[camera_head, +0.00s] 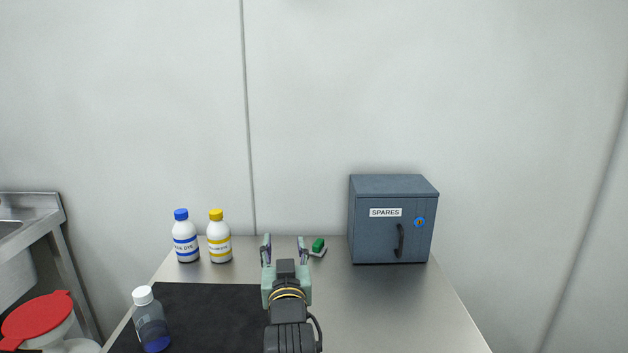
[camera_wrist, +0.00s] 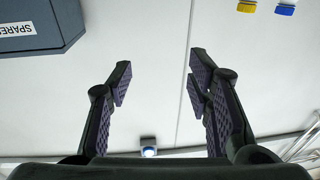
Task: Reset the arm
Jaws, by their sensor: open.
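My gripper (camera_head: 284,248) is at the lower middle of the head view, over the bench and pointing away toward the wall. Its two fingers are apart and nothing is between them. In the wrist view my gripper (camera_wrist: 158,82) also shows open and empty, with the pale wall behind the fingers. My arm reaches in from the bottom edge of the head view.
A grey SPARES cabinet (camera_head: 392,222), door closed, stands at the bench's back right. A green-topped item (camera_head: 318,246) lies beside my gripper. Blue-capped (camera_head: 186,238) and yellow-capped (camera_head: 219,238) bottles stand back left. Right bench is clear.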

